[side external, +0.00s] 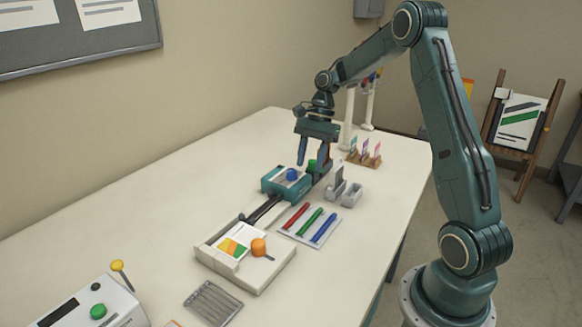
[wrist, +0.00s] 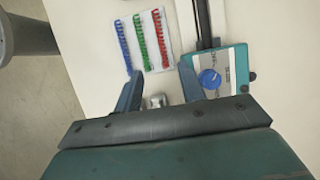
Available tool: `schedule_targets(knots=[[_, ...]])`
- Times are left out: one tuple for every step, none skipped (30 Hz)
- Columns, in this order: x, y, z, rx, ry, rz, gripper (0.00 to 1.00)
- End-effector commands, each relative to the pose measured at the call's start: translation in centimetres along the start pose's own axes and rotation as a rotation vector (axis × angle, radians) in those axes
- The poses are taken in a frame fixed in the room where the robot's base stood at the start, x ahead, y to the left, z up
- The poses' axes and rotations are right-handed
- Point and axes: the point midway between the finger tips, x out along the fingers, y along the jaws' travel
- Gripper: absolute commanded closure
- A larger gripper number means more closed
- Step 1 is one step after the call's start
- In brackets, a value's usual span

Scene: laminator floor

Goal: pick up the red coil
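The red coil (side external: 296,217) lies on a pale tray beside a green coil (side external: 310,222) and a blue coil (side external: 324,228). In the wrist view the red coil (wrist: 161,38) is the rightmost of the three, with the green coil (wrist: 141,42) in the middle and the blue coil (wrist: 123,47) on the left. The coils are beyond the fingertips.
The teal device (side external: 270,186) with a blue knob stands close to the tray. Small grey holders (side external: 352,194) stand to its right. A wooden stand with cards (side external: 364,158) is behind. The table's left side is clear.

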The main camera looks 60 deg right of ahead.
Motion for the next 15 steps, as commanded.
schedule_targets(knots=[[0.2,0.0,0.1,-0.001,-0.001,0.001,0.60],[0.3,0.0,0.1,-0.002,-0.001,0.002,0.60],[0.6,0.0,0.1,-0.002,-0.002,0.002,0.60],[0.8,0.0,0.1,-0.002,-0.002,0.002,0.60],[1.1,0.0,0.1,-0.001,-0.002,0.002,0.60],[1.5,0.0,0.1,-0.001,-0.002,0.002,0.60],[1.8,0.0,0.1,-0.002,-0.003,0.003,0.60],[2.2,0.0,0.1,-0.002,-0.002,0.003,0.60],[2.8,0.1,0.1,-0.001,-0.002,0.003,0.60],[3.2,0.1,0.1,-0.002,-0.002,0.004,0.60],[3.7,0.0,0.1,-0.002,-0.002,0.003,0.60],[4.4,0.0,0.1,-0.002,-0.003,0.005,0.60],[4.8,0.0,0.1,-0.002,-0.003,0.004,0.60],[5.3,0.0,0.1,-0.002,-0.002,0.004,0.60],[5.8,0.1,0.1,-0.003,-0.001,0.004,0.60]])
